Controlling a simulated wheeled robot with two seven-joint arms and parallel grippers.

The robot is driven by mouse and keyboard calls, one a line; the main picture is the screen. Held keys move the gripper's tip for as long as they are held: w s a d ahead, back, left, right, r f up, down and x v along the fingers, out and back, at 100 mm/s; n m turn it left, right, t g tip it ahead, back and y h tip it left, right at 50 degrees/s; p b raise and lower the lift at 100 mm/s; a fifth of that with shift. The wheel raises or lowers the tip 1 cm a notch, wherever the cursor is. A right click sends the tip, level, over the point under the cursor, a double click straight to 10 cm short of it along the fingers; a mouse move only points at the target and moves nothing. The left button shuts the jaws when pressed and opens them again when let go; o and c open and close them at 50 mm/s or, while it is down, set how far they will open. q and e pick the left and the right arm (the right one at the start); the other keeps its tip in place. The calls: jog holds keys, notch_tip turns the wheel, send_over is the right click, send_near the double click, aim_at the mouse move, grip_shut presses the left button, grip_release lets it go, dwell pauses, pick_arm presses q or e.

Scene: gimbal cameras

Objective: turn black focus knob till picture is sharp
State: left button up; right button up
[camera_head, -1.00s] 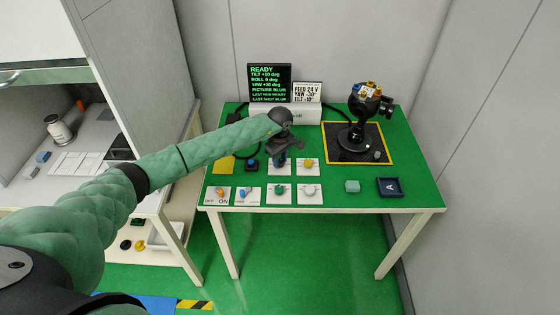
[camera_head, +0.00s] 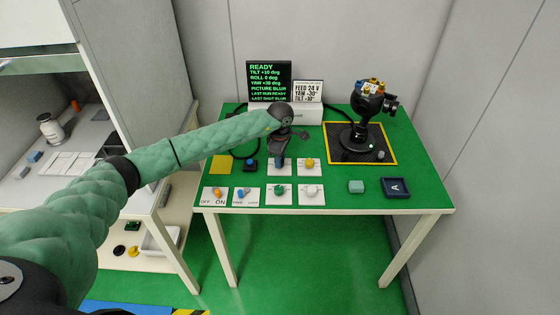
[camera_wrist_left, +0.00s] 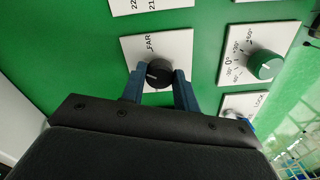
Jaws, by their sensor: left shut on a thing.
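The black focus knob (camera_wrist_left: 158,74) stands on a white plate (camera_wrist_left: 178,48) lettered "FAR" in the left wrist view. My left gripper (camera_wrist_left: 160,88) has its two blue fingers on either side of the knob and is shut on it. In the head view the left gripper (camera_head: 280,158) reaches down over the plate, and the knob is hidden there. The screen (camera_head: 269,82) reads "PICTURE BLUR", with tilt +10, roll 0 and yaw +30 degrees. The gimbal camera (camera_head: 370,108) stands on a black, yellow-edged mat (camera_head: 345,156) at the right. My right gripper is not in view.
A green knob (camera_wrist_left: 264,65) sits on a neighbouring plate. Yellow (camera_head: 310,162) and white (camera_head: 311,190) knobs, an orange switch (camera_head: 217,193) and a blue button (camera_head: 250,163) are close by.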

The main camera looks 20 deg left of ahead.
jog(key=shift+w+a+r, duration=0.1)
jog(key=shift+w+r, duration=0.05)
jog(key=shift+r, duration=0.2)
pick_arm(q)
jog(key=o, duration=1)
jog(key=shift+c, duration=0.2)
jog(key=shift+r, duration=0.15)
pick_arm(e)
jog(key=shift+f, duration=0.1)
pick_arm(q)
jog(key=shift+r, duration=0.25)
notch_tip(320, 180, up, 6)
jog(key=b, duration=0.2)
jog(key=shift+w+f+b, duration=0.1)
jog(key=shift+f+b, duration=0.05)
jog(key=shift+b, duration=0.15)
jog(key=shift+r, duration=0.65)
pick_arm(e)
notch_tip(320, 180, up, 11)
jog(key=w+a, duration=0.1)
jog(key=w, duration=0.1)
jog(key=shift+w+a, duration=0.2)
